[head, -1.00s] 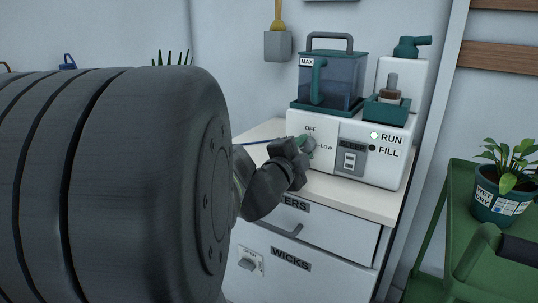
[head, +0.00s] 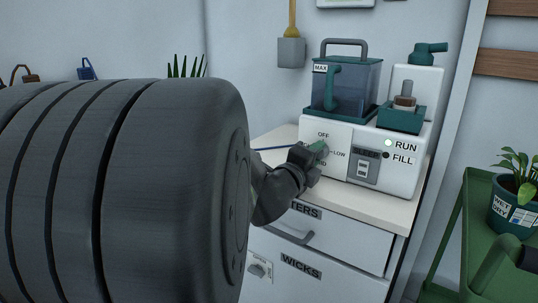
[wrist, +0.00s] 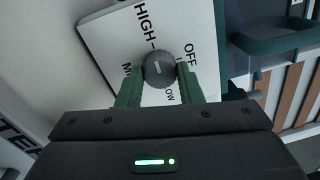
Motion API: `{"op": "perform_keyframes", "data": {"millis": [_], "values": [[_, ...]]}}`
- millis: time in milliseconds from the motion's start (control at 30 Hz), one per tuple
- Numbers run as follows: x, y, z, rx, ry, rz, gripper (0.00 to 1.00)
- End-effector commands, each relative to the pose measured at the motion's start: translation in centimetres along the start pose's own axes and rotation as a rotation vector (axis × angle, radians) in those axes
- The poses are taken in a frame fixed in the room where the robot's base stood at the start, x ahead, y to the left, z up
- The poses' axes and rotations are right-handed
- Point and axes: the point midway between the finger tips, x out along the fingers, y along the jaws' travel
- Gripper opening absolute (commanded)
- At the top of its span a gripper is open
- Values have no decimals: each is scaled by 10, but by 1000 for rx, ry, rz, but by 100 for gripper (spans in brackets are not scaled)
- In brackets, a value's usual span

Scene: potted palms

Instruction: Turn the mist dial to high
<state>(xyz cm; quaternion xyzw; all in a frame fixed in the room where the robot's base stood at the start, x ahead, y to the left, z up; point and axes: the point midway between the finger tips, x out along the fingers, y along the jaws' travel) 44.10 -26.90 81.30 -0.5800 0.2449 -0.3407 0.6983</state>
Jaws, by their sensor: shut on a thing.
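The mist dial (wrist: 158,68) is a round grey knob with a short pale mark, on a white plate lettered HIGH, OFF and LOW, with another label partly covered. In the wrist view my gripper (wrist: 159,84) has its two green fingers closed on either side of the dial. I cannot tell for certain which label the mark points at. In the head view my gripper (head: 318,152) is at the front of the white mist machine (head: 403,171) and covers most of the dial. OFF and LOW show beside it; the HIGH side is hidden by my wrist.
A RUN light (head: 388,143) glows. The machine stands on a white cabinet (head: 345,240) with drawers. A green cart (head: 455,235) with a potted plant (head: 515,205) is at right.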

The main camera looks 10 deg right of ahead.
Motion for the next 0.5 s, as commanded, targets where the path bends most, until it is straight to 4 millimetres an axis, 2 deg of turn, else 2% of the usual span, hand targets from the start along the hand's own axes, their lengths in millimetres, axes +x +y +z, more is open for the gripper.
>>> {"op": "perform_keyframes", "data": {"millis": [333,367,467,500], "values": [[0,1,0,4,1,2,10],[0,1,0,4,1,2,35],[0,1,0,4,1,2,54],[0,1,0,4,1,2,55]]}}
